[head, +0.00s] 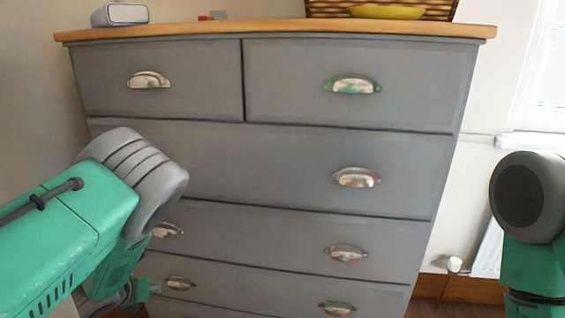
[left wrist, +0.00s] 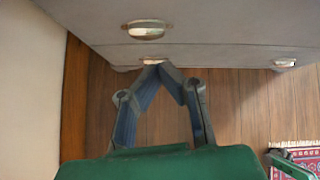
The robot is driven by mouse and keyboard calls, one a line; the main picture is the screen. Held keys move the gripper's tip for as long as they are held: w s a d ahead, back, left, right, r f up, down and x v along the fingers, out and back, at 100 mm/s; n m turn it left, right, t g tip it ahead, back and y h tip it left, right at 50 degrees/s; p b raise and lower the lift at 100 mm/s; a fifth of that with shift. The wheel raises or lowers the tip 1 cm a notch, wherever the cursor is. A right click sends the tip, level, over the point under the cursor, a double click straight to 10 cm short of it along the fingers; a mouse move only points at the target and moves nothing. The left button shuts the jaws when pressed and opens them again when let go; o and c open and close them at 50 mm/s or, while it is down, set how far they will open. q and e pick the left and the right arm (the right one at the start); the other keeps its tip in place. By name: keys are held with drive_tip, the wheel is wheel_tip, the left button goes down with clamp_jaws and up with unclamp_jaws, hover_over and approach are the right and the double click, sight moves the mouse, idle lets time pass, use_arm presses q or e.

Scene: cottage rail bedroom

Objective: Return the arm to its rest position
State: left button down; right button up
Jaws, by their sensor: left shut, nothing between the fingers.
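My left arm (head: 60,230) comes in from the left in the head view, bent at a grey joint in front of the dresser's left side. My left gripper (left wrist: 165,68) shows in the left wrist view with its fingertips together and nothing between them. It points toward the lower front of the dresser, above the wooden floor; I cannot tell the exact gap. In the head view the left gripper is mostly hidden low behind the arm.
A grey dresser (head: 345,145) with a wooden top and metal cup handles stands close ahead. On top are a small white-and-blue box (head: 120,15) and a wicker basket (head: 440,10) with a yellow item (head: 387,12). A patterned rug (left wrist: 298,160) lies on the floor (left wrist: 240,110).

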use_arm(q)
drive_tip(key=s+d+n+g+p, duration=0.2)
drive_tip(key=s+d+n+g, duration=0.2)
drive_tip(key=s+n, duration=1.3)
drive_tip(key=s+d+f+n+g+p, duration=0.1)
drive_tip(key=s+d+n+g+p, duration=0.2)
drive_tip(key=s+n, duration=1.4)
drive_tip(key=s+d+g, duration=0.1)
drive_tip(key=s+d, duration=0.1)
drive_tip(key=d, duration=0.1)
drive_tip(key=shift+d+f, duration=0.2)
drive_tip(key=shift+d, duration=0.05)
